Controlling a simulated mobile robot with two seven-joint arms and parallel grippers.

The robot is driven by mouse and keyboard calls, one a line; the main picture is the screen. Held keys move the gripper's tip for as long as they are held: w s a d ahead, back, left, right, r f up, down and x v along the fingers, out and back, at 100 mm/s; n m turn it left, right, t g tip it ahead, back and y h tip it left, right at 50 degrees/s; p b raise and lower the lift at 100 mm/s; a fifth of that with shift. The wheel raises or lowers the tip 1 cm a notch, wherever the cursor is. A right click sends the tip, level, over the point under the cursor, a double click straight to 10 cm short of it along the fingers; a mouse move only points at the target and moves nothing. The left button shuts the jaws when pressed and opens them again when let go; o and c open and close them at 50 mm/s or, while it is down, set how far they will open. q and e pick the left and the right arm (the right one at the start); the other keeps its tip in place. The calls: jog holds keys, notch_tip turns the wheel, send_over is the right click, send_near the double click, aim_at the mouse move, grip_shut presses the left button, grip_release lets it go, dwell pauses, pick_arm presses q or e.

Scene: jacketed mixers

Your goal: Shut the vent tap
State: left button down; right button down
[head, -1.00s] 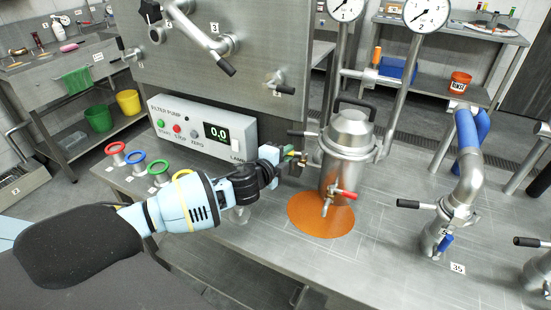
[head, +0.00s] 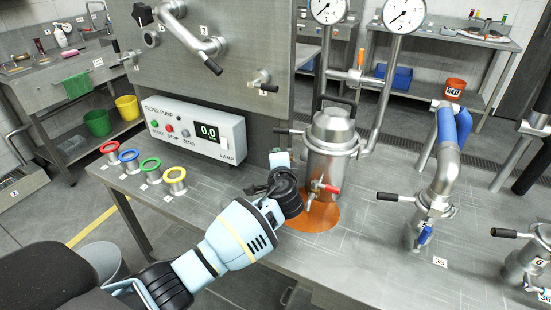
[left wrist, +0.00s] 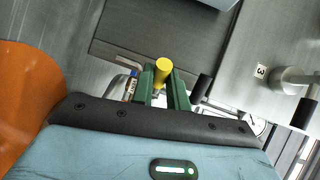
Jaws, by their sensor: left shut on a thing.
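The steel filter vessel (head: 331,150) stands upright on an orange disc (head: 322,222) on the bench. A red-handled tap (head: 324,187) sits low on its front. My left gripper (head: 283,162) is close to the vessel's left side; its wrist hides its fingertips in the head view. In the left wrist view its green fingers (left wrist: 163,88) are shut on a yellow handle (left wrist: 163,68). I cannot tell for sure that this is the vent tap, nor which way the tap is set. My right gripper is not in view.
The pump box (head: 197,128) reads 0.0 behind my left arm. Several coloured rings (head: 150,164) stand at the bench's left. Two gauges (head: 404,14) rise on pipes behind the vessel. An elbow pipe (head: 441,170) with a black lever stands to the right, past clear bench.

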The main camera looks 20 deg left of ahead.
pick_arm(q)
jog(key=n+g+y, duration=0.1)
jog(key=d+n+g+y+b, duration=0.1)
jog(key=n+g+y+b, duration=0.1)
jog(key=n+y, duration=0.1)
jog(key=shift+s+d+f+g, duration=0.15)
jog(key=shift+s+d+g, duration=0.05)
jog(key=shift+d+g, duration=0.2)
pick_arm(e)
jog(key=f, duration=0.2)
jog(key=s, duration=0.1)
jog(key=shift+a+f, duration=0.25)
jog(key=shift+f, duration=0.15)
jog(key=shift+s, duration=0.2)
pick_arm(q)
jog(key=c, duration=1.4)
grip_release()
jog(key=shift+o, duration=0.2)
jog(key=v, duration=0.7)
jog(key=shift+s+d, duration=0.2)
jog(key=shift+d, duration=0.1)
